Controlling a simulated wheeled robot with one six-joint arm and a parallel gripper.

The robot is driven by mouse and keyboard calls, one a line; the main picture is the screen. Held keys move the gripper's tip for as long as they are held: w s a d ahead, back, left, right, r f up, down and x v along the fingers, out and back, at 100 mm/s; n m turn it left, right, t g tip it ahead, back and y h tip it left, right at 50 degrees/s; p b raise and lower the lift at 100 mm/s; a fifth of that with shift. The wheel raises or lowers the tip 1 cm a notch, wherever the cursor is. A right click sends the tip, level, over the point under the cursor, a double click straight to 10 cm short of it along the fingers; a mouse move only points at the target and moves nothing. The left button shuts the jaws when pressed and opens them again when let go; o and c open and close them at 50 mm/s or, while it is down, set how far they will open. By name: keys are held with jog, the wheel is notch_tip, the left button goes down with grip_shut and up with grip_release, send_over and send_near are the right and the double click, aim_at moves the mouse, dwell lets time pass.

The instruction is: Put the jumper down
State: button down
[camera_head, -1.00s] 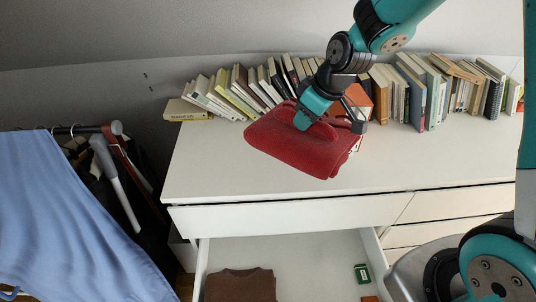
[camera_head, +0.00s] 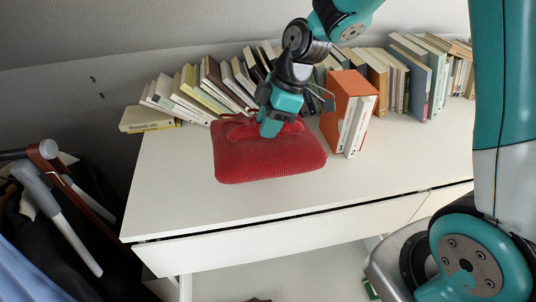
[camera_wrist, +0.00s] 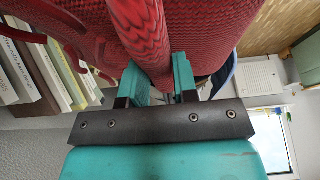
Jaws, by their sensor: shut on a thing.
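The jumper (camera_head: 268,158) is a red folded knit, in the head view above or on the white dresser top, left of centre. I cannot tell whether its underside touches the top. My gripper (camera_head: 270,128) is shut on a raised fold at the jumper's upper side. In the wrist view a red fold of the jumper (camera_wrist: 142,35) runs between the two teal fingers (camera_wrist: 160,85), and the knit fills the upper middle. The fingertips are partly hidden by the cloth.
The white dresser (camera_head: 180,215) has bare top to the left and right of the jumper. A row of leaning books (camera_head: 205,90) stands behind, with an orange box-like book (camera_head: 345,95) close on the right. Hangers (camera_head: 60,215) are at left.

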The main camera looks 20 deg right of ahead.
notch_tip(320, 180, down, 9)
dwell(0.4)
jog(key=shift+f+b, duration=0.15)
jog(key=shift+b, duration=0.15)
jog(key=c, duration=0.9)
grip_release()
jog(key=v, duration=1.2)
jog(key=shift+s+a+p, duration=0.1)
jog(key=shift+a+p, duration=0.05)
jog(key=shift+p, duration=0.2)
jog(key=s+a+r+m, duration=0.3)
jog(key=s, duration=0.3)
jog(key=s+a+r+m, duration=0.2)
jog(key=s+m, duration=0.1)
jog(key=s, duration=0.4)
jog(key=s+a+r+m, duration=0.2)
jog(key=s+a+r, duration=0.1)
jog(key=s, duration=0.4)
jog(key=shift+a+r+m+g, duration=0.3)
jog(key=shift+m+g, duration=0.1)
